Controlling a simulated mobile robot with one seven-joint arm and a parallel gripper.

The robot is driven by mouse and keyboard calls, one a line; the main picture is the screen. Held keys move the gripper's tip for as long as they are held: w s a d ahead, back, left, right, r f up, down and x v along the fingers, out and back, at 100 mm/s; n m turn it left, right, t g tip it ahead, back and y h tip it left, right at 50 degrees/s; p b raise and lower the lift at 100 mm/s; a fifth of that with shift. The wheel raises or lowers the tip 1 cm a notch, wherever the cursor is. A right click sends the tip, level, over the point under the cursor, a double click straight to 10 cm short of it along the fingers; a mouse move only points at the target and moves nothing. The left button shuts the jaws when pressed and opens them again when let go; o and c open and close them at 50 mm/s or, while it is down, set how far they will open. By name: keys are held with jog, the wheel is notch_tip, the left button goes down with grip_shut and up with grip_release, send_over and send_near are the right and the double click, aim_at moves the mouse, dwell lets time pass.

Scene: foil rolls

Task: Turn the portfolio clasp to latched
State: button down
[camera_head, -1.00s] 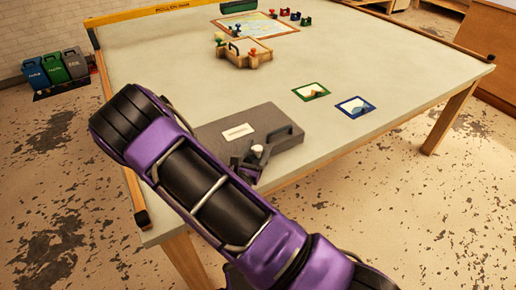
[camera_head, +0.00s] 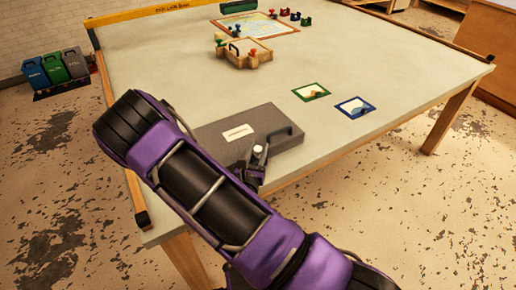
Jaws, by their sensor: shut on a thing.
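The portfolio (camera_head: 215,132) is a flat grey case with a white label (camera_head: 238,133), lying near the front left edge of the table. My gripper (camera_head: 258,153) is at the portfolio's front edge, shut on the small pale clasp (camera_head: 258,149) there. The gripper and my purple arm hide much of the clasp, so its exact angle cannot be told. The arm also covers the portfolio's front left part.
The table (camera_head: 340,70) is clear around the portfolio's right side. A green-framed card (camera_head: 311,92) and a blue-framed card (camera_head: 356,107) lie to the right. A wooden tray (camera_head: 243,55) and a map board (camera_head: 256,25) are farther back.

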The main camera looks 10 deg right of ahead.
jog(key=c, duration=0.6)
grip_release()
jog(key=shift+o, duration=0.2)
jog(key=v, duration=1.7)
jog(key=shift+s+a+b, duration=0.15)
jog(key=shift+s+b, duration=0.05)
jog(key=shift+b, duration=0.2)
